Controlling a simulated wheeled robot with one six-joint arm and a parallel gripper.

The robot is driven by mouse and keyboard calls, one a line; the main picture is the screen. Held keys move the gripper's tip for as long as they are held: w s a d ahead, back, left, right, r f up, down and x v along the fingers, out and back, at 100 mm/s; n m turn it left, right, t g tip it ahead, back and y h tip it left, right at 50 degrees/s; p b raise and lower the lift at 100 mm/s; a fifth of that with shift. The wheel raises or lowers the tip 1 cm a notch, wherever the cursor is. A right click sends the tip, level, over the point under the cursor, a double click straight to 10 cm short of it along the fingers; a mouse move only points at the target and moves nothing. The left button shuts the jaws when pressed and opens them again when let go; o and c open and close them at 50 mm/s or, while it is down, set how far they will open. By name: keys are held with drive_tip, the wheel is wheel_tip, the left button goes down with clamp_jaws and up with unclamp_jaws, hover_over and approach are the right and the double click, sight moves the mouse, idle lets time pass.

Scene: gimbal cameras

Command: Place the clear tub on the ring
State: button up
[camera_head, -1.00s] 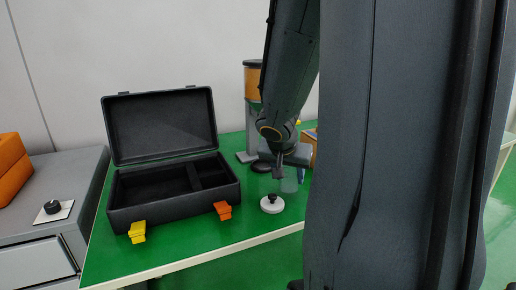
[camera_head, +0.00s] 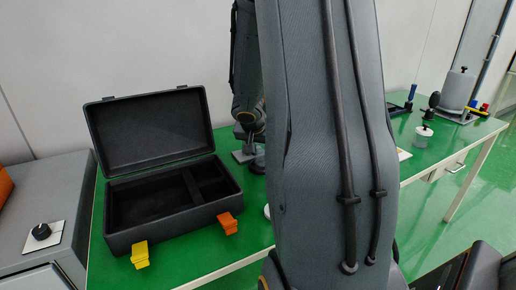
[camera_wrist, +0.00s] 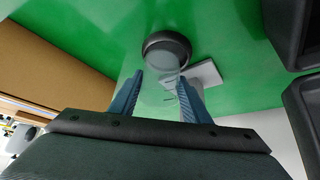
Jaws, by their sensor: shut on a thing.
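My gripper (camera_wrist: 160,92) has its two blue fingers on either side of the clear tub (camera_wrist: 158,88), shut on it. The tub is see-through and its outline is faint. The dark round ring (camera_wrist: 167,40) lies on the green table just beyond the fingertips in the wrist view, with the tub partly overlapping its near side. I cannot tell whether the tub touches the ring. In the head view my gripper (camera_head: 250,137) is small, above the table behind my arm, and the tub and ring are hard to make out there.
An open black case (camera_head: 165,205) with yellow and orange latches stands left of my gripper. A light grey plate (camera_wrist: 206,73) lies right beside the ring. A brown box (camera_wrist: 50,55) is at left in the wrist view. A jar with a black lid (camera_head: 422,137) stands at right.

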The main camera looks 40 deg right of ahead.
drive_tip(key=shift+w+f+b, duration=0.3)
drive_tip(key=shift+w+f, duration=0.1)
drive_tip(key=shift+w, duration=0.15)
drive_tip(key=shift+a+f, duration=0.2)
drive_tip(key=shift+f, duration=0.1)
drive_tip(key=shift+s+d, duration=0.2)
drive_tip(key=shift+f+b, duration=0.2)
drive_tip(key=shift+b, duration=0.3)
drive_tip(key=o, duration=1.2)
drive_tip(key=shift+r, duration=0.1)
drive_tip(key=shift+r+p, duration=0.2)
drive_tip(key=shift+p, duration=0.2)
drive_tip(key=p+v, duration=0.1)
drive_tip(key=v, duration=1)
drive_tip(key=shift+s+a+r, duration=0.15)
drive_tip(key=shift+a+r, duration=0.1)
drive_tip(key=shift+a, duration=0.05)
